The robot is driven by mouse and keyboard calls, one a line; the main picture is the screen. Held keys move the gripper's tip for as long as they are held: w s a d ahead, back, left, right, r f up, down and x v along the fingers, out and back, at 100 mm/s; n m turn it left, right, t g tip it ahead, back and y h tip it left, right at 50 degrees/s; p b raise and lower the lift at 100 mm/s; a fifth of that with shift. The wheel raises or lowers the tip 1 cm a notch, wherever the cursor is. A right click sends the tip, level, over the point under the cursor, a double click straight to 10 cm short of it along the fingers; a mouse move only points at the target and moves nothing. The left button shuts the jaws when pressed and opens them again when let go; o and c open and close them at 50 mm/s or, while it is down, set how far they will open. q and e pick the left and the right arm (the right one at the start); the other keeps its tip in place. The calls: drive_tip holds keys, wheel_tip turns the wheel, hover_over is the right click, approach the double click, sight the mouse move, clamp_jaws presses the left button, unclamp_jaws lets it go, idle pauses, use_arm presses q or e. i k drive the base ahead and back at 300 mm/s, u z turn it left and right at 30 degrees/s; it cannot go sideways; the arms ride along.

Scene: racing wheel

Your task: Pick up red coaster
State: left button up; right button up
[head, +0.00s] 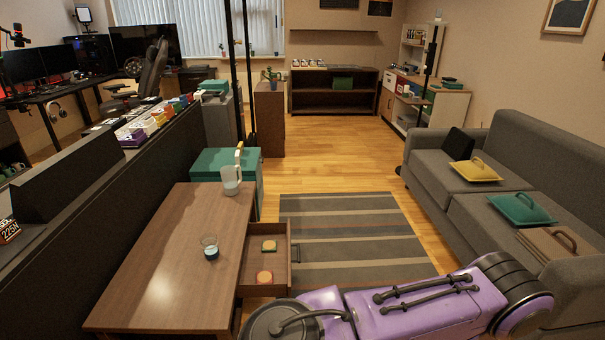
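A small round coaster (264,277), reddish at its rim with a pale yellowish top, lies in the open drawer (281,231) of the wooden coffee table (177,290). A second coaster (268,245), yellowish and dark-edged, lies farther back in the same drawer. Both are too small to tell their colours for certain. The drawer is pulled out to the right of the table. A purple arm link of mine crosses the bottom right, close to the drawer's near end. Neither gripper shows in the head view.
A glass (210,247) and a clear pitcher (231,180) stand on the table. A green chest (212,163) stands behind it. A grey sofa (440,153) with several lidded trays is at the right. The striped rug (350,225) is mostly clear.

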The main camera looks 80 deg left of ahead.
sight(263, 277)
drive_tip(key=z, duration=0.05)
drive_tip(key=i, duration=1)
drive_tip(key=u, duration=3.35)
